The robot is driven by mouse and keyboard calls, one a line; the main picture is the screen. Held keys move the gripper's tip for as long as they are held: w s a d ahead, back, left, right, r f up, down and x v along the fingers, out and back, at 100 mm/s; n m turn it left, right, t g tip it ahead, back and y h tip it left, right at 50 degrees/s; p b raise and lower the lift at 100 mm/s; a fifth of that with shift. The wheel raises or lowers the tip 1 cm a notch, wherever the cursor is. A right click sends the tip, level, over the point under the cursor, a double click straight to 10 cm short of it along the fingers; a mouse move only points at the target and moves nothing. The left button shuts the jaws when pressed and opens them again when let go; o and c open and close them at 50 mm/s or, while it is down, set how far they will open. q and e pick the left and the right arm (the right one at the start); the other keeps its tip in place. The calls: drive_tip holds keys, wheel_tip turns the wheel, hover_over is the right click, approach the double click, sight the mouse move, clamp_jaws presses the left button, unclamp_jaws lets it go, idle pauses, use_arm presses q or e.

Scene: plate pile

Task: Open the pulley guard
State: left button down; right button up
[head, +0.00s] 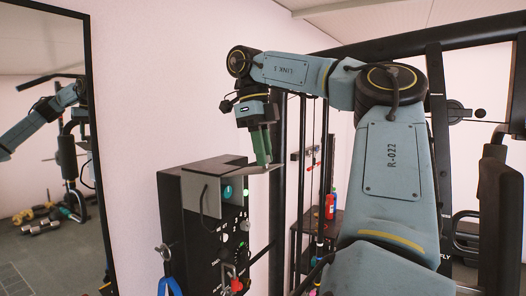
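A thin grey bent plate (201,193), which looks like the guard, sits at the top of a black box (184,232). One face hangs down the box's front, and a flat part extends right across the top. My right gripper (262,158) comes in from the right and points down with green fingers. Its fingertips are at the right end of the flat part. I cannot tell whether they touch it. The fingers look close together, and the gap between them is not clear. My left gripper is not directly in view.
A mirror (45,150) stands at the left. A black rack frame (436,110) and a shelf with a red bottle (329,206) stand behind my arm.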

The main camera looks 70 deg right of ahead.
sight(257, 169)
drive_tip(key=o, duration=0.4)
drive_tip(key=shift+o, duration=0.2)
drive_tip(key=v, duration=0.7)
drive_tip(key=shift+r, duration=0.25)
idle(0.4)
